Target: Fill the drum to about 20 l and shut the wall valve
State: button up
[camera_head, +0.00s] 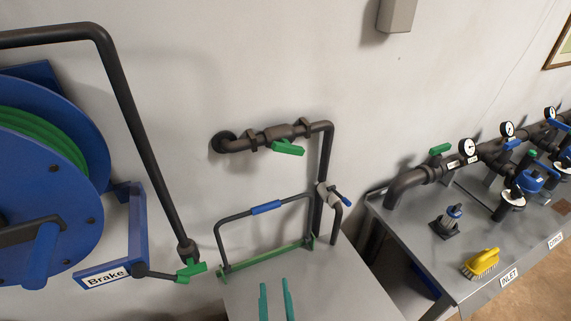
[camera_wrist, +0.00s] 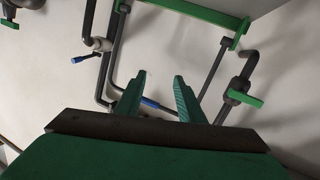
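The wall valve (camera_head: 286,146) with a green lever sits on the dark pipe on the wall. Its lever points right, roughly along the pipe. The pipe bends down to a grey fitting with a blue handle (camera_head: 341,198), which also shows in the wrist view (camera_wrist: 86,58). My gripper (camera_head: 275,285) is open and empty, its green fingers apart over a grey flat top. In the wrist view the gripper (camera_wrist: 158,85) has a blue grip (camera_wrist: 152,103) on a black bar in line behind the gap between its fingers; contact is not seen. No drum or water level can be made out.
A blue hose reel (camera_head: 75,165) with a "Brake" label and a green-levered valve (camera_head: 191,270) stands left. The grey top (camera_head: 320,285) carries a black bar frame on a green rail (camera_head: 265,257). A bench (camera_head: 430,255) with gauges, valves and a yellow brush (camera_head: 481,263) stands right.

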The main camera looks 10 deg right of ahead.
jog(key=w+d+r+n+t+y, duration=0.15)
jog(key=w+d+r+n, duration=0.4)
jog(key=w+r, duration=0.55)
jog(key=n+y, duration=0.4)
jog(key=n, duration=0.4)
send_near(288, 151)
jog(key=shift+g, duration=0.25)
jog(key=x, duration=1)
jog(key=shift+w+r, duration=0.2)
jog(key=shift+w, duration=0.2)
jog(key=shift+a, duration=0.1)
grip_shut()
